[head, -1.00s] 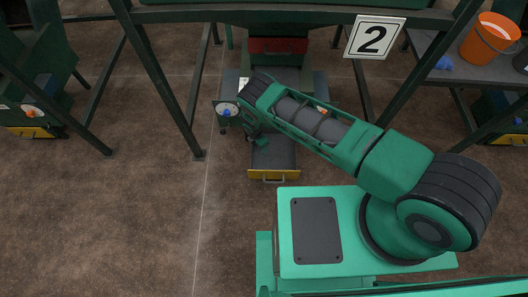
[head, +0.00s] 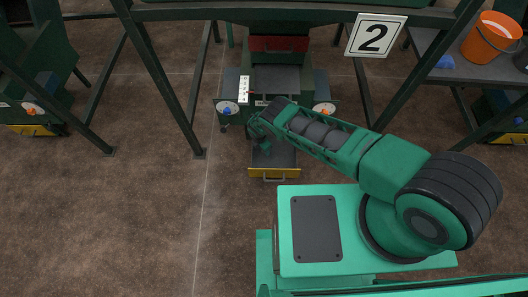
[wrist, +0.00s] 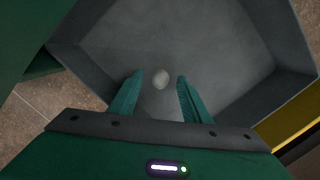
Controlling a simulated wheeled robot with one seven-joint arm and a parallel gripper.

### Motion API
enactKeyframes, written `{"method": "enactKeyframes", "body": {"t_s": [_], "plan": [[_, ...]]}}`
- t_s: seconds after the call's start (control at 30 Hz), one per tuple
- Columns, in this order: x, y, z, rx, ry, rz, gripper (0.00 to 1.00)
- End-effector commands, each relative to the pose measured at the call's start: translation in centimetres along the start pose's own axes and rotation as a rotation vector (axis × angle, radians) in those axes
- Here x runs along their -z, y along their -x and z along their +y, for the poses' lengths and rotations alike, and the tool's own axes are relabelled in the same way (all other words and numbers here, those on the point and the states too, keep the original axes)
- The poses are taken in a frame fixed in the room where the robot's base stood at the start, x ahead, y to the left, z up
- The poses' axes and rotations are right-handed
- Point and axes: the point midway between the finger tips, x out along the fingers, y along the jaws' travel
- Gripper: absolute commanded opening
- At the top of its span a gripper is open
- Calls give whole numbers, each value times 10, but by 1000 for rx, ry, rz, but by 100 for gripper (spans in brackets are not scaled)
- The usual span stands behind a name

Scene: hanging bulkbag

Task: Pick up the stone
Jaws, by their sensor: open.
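A small pale grey stone (wrist: 161,79) shows in the wrist view, on the floor of a grey tray (wrist: 75,50) with raised walls. My gripper (wrist: 154,80) is open above the tray, with its two green fingers on either side of the stone in the picture. I cannot tell whether the fingertips are level with the stone or still above it. In the head view my gripper (head: 264,146) is over the tray with the yellow front (head: 273,173), and the arm hides most of it. The stone does not show in the head view.
Dials with a blue knob (head: 227,108) and an orange knob (head: 323,108) flank the tray. A dark red drawer (head: 279,44) is above it. Dark frame legs (head: 165,75) stand around the machine. A sign with a 2 (head: 375,36) hangs at the right. The brown floor in front is clear.

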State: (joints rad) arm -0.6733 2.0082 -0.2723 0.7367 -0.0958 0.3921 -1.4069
Motion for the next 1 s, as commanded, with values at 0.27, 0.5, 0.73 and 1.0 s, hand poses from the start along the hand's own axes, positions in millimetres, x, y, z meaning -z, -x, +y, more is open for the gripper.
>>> {"method": "enactKeyframes", "body": {"t_s": [0.27,0.5,0.73,1.0], "plan": [[0,-1,0,-1,0,0,44],[0,-1,0,-1,0,0,1],[0,-1,0,-1,0,0,1],[-1,5,1,-1,0,-1,1]]}}
